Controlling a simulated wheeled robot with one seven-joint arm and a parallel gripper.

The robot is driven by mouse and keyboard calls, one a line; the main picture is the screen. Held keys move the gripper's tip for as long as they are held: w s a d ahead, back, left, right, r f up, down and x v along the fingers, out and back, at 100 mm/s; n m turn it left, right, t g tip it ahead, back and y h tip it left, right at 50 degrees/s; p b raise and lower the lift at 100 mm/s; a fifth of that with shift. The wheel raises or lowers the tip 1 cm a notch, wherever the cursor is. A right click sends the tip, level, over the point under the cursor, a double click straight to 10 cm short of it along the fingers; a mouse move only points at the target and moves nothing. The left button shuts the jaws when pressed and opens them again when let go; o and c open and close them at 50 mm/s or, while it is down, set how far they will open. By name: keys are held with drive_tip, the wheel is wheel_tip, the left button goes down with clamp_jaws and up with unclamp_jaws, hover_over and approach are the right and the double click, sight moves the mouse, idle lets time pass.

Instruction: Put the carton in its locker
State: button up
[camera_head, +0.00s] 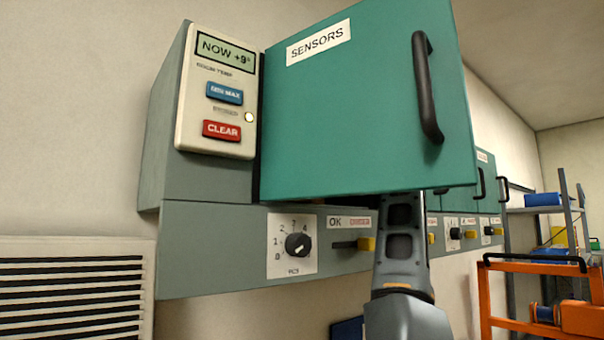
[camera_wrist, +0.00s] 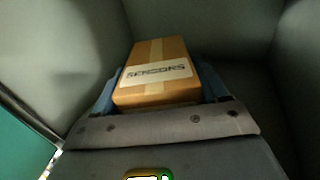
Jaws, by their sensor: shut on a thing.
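The carton (camera_wrist: 165,50) is a brown box with a tape strip and a white label that appears to read SENSORS. My gripper (camera_wrist: 158,86) is shut on it, with a blue finger on each side. Grey walls (camera_wrist: 225,35) surround the carton in the wrist view, so it is inside the locker. Whether its underside touches the locker floor cannot be told. In the head view the green locker door (camera_head: 350,120), labelled SENSORS, stands open with a black handle. My arm rises behind the door, which hides my gripper and the carton there.
A panel (camera_head: 220,90) with a display, a blue button and a red CLEAR button is left of the door. Below are a dial (camera_head: 298,245) and a yellow-tipped lever (camera_head: 365,244). More lockers (camera_head: 485,190) and an orange cart (camera_head: 540,290) are at right.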

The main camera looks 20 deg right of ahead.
drive_tip(key=shift+f, duration=0.1)
drive_tip(key=o, duration=1.2)
drive_tip(key=b+v, duration=0.3)
drive_tip(key=v, duration=0.9)
